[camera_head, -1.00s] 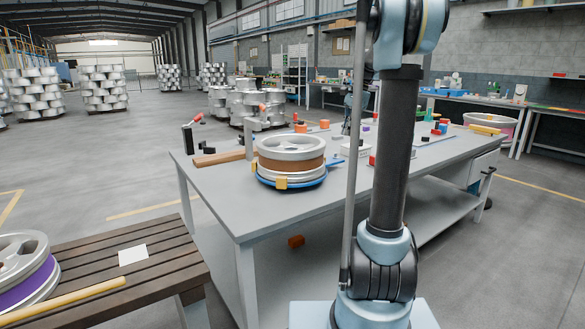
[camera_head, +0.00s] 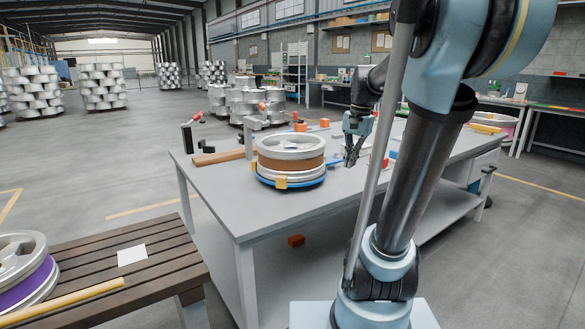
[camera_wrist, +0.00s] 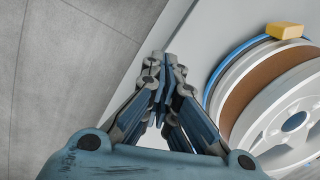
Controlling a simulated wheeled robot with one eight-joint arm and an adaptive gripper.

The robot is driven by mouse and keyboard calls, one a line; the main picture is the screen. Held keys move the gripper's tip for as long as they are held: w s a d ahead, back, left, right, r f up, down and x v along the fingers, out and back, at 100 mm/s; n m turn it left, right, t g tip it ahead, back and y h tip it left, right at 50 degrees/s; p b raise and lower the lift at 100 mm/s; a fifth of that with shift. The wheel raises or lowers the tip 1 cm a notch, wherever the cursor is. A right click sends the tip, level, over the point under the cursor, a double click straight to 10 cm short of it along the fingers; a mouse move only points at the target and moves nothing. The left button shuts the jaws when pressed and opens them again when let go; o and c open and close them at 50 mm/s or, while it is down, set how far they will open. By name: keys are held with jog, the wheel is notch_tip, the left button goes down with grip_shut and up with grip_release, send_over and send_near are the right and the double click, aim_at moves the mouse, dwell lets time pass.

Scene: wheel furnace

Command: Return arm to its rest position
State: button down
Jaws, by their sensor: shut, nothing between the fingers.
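My gripper (camera_head: 353,158) hangs from my bent arm (camera_head: 425,160) above the grey table, just right of a wheel (camera_head: 291,148) with a brown band. The gripper also shows in the wrist view (camera_wrist: 168,62), with its fingers shut and nothing between them. In the wrist view the same wheel (camera_wrist: 285,100) lies to the right of the fingers, apart from them. The wheel lies flat on a blue ring fixture (camera_head: 300,184) with a yellow block (camera_head: 281,183) at its front.
The grey table (camera_head: 225,195) holds small coloured parts and a wooden bar (camera_head: 218,157). A slatted bench (camera_head: 165,252) at the lower left carries a purple-banded wheel (camera_head: 38,276), a white sheet (camera_head: 132,255) and a yellow rod (camera_head: 75,298).

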jog(key=s+f+n+t+h, duration=0.1)
jog(key=s+f+n, duration=0.6)
jog(key=s+f, duration=1.1)
jog(key=shift+s+t, duration=0.4)
jog(key=shift+s, duration=0.05)
